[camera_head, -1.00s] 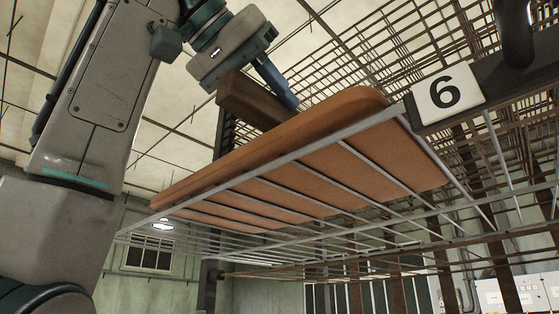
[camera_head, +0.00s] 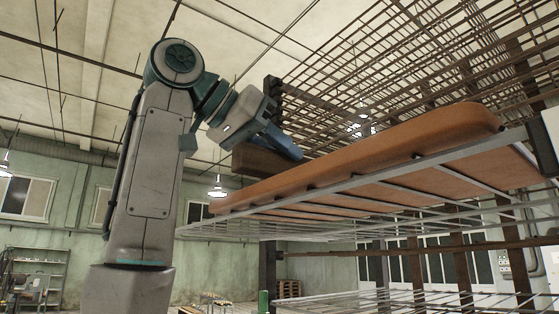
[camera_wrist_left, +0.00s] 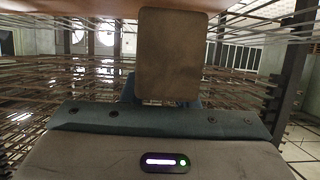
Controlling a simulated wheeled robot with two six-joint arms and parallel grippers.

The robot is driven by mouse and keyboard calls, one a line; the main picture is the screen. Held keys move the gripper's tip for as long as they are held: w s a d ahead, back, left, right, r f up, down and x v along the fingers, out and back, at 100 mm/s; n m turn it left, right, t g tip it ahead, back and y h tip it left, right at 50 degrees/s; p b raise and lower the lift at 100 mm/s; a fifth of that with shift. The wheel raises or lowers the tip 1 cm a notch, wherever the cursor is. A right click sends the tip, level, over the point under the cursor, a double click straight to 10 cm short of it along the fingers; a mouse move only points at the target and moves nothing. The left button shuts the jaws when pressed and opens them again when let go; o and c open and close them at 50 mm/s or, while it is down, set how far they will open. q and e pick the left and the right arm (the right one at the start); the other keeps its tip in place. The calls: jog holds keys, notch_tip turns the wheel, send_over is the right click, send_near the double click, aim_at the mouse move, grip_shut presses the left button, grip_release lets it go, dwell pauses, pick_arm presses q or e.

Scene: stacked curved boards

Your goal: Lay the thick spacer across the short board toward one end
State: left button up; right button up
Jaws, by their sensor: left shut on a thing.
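The thick spacer is a dark brown wooden block (camera_head: 258,162). My left gripper (camera_head: 285,146) is shut on it, with blue fingers angled down to the right. The block is just beyond the near edge of the orange-brown board (camera_head: 370,150), toward the board's left half. The board hides the block's lower part, so I cannot tell whether they touch. In the left wrist view the block (camera_wrist_left: 172,55) stands out in front of the gripper, its broad face toward the camera. My right gripper is not in view.
The board lies on a wire shelf (camera_head: 420,168), seen from below. Dark wire mesh panels (camera_head: 400,60) rise behind it, and dark uprights stand near the block. A lower wire rack (camera_head: 430,300) is beneath. Open room lies left of the shelf.

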aim_at(280, 171)
pick_arm(q)
notch_tip(280, 171, down, 3)
jog(key=shift+d+f+p, duration=0.1)
jog(key=shift+p, duration=0.45)
jog(key=shift+f, duration=0.1)
jog(key=shift+f, duration=0.1)
jog(key=shift+s+f+b, duration=0.1)
jog(key=shift+f+b, duration=0.05)
jog(key=shift+b, duration=0.2)
jog(key=o, duration=1)
jog(key=shift+o, duration=0.2)
